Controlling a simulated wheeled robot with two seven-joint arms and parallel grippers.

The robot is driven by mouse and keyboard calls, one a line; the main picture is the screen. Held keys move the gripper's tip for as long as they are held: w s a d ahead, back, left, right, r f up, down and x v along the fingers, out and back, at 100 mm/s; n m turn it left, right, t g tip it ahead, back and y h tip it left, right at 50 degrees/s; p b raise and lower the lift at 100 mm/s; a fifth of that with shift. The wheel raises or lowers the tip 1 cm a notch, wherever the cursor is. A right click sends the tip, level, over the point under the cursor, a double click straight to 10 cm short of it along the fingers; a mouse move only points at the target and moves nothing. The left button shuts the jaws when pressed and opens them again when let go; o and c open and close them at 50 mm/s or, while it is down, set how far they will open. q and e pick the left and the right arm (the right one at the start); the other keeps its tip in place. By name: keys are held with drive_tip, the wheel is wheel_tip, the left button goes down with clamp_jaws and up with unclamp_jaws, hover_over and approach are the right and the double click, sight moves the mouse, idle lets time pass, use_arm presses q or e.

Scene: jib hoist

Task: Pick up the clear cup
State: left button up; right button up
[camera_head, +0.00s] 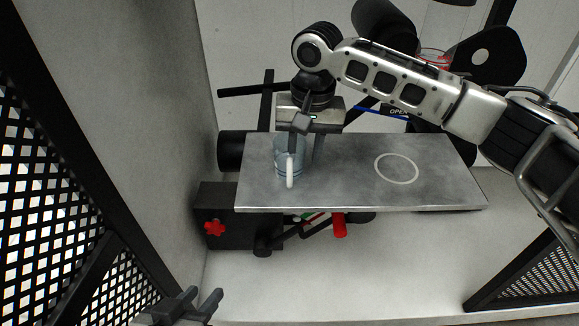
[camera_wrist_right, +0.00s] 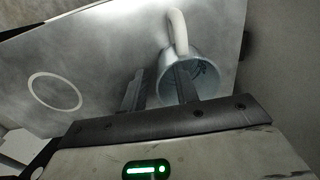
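The clear cup (camera_head: 281,168), bluish and see-through with a pale handle, stands upright at the left end of the grey metal board (camera_head: 340,190). My right gripper (camera_head: 304,152) points down at the cup from above, its fingers apart. In the right wrist view the cup (camera_wrist_right: 206,66) shows its open rim. One finger overlaps the cup's mouth and seems to reach inside it; the other is outside, to the left, with a gap between them (camera_wrist_right: 158,90). I cannot tell whether either finger touches the wall. My left gripper (camera_head: 192,305) is low at the bottom edge, fingers apart and empty.
A pale ring mark (camera_head: 397,168) lies on the bare right half of the board. A black block with a red knob (camera_head: 214,227) and a red handle (camera_head: 339,225) sit below the board. Black mesh panels (camera_head: 45,180) stand at left and lower right.

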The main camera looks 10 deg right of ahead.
drive_tip(key=shift+f, duration=0.45)
clamp_jaws()
drive_tip(key=shift+r, duration=0.2)
